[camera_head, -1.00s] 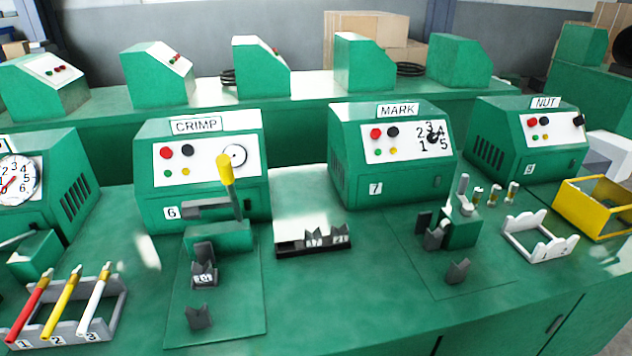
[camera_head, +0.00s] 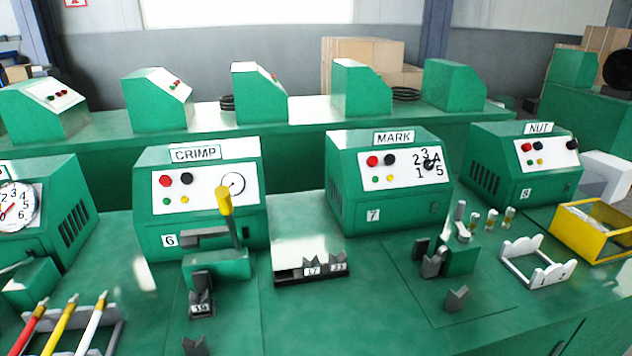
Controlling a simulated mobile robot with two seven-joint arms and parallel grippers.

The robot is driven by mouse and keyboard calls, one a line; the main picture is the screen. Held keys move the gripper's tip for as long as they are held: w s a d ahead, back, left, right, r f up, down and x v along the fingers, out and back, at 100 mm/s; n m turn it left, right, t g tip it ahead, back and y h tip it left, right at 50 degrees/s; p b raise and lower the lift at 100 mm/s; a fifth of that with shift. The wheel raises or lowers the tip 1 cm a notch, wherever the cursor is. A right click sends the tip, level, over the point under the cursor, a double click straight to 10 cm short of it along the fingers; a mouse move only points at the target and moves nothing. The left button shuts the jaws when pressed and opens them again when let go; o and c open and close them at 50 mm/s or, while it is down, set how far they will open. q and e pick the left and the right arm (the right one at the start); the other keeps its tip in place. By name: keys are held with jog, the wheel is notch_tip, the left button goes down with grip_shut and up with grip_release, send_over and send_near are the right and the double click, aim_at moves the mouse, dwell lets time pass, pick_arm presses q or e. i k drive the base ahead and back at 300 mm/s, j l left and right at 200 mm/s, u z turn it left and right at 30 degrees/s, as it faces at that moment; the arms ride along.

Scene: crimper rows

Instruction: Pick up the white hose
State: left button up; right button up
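The white hose (camera_head: 93,322) lies tilted in a grey rack (camera_head: 119,318) at the lower left, its tip pointing up and away. A yellow hose (camera_head: 60,324) and a red hose (camera_head: 30,324) lie beside it on its left in the same rack. The lower ends of the hoses and the front of the rack are cut off by the picture's bottom edge. Neither of my grippers shows in the head view.
The CRIMP machine (camera_head: 205,205) with its yellow-handled lever stands right of the hoses. The MARK machine (camera_head: 385,190) and NUT machine (camera_head: 525,165) stand further right. A white stand (camera_head: 535,265) and a yellow bin (camera_head: 597,237) are at the right. Green bench (camera_head: 330,320) is bare in the front middle.

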aim_at(101, 305)
jog(key=k+l+u, duration=0.15)
jog(key=u, duration=1.3)
